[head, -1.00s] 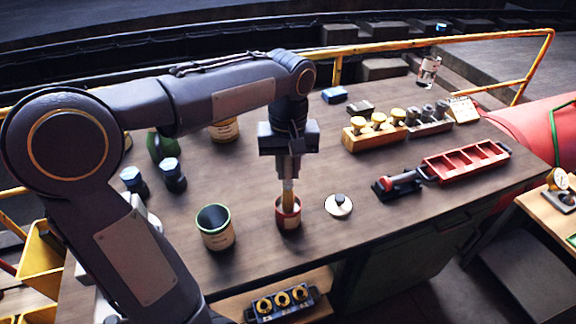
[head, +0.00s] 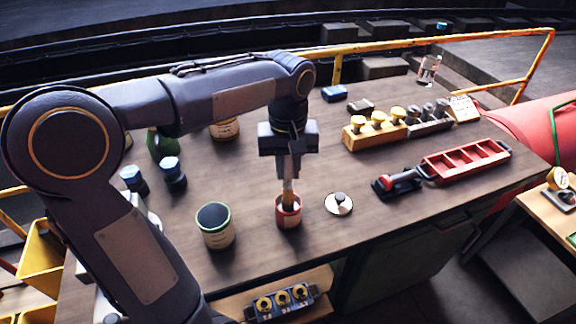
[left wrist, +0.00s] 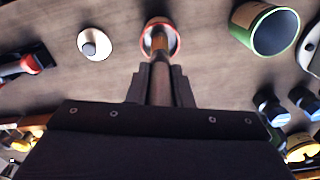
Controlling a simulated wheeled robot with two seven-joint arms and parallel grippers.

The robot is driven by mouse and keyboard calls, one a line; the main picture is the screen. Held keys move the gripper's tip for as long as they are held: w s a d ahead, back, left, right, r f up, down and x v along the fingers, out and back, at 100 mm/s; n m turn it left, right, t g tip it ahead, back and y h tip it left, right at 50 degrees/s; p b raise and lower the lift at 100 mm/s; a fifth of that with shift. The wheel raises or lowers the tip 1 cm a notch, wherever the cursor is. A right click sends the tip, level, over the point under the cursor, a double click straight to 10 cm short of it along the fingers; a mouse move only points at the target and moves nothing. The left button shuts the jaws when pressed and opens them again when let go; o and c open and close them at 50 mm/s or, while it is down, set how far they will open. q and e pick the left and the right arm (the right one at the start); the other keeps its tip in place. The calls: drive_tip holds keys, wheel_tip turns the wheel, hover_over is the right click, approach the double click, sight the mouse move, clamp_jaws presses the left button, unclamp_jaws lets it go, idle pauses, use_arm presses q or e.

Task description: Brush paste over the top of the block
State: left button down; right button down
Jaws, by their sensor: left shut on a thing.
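My left gripper (head: 288,172) points down over the workbench, shut on a brush (head: 288,190). The brush stands upright with its lower end inside a small red pot (head: 289,218); its tip is hidden by the pot's wall. In the left wrist view the brush (left wrist: 160,52) runs from between the fingers into the open red pot (left wrist: 172,24). A dark block (head: 283,306) with several brass rings on its top sits on a lower wooden shelf at the front edge; I cannot tell if it is the task's block. My right gripper is not in view.
A round white lid with a dark knob (head: 339,204) lies right of the pot. A green-rimmed can (head: 215,226) stands left of it. A red tray (head: 466,161) and a red-handled tool (head: 398,183) lie to the right. Bare bench lies behind the lid.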

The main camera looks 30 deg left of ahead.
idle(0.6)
use_arm(q)
wheel_tip(320, 180, up, 7)
drive_tip(key=p, duration=0.6)
drive_tip(key=shift+p, duration=0.3)
drive_tip(key=shift+f, duration=0.1)
idle(0.4)
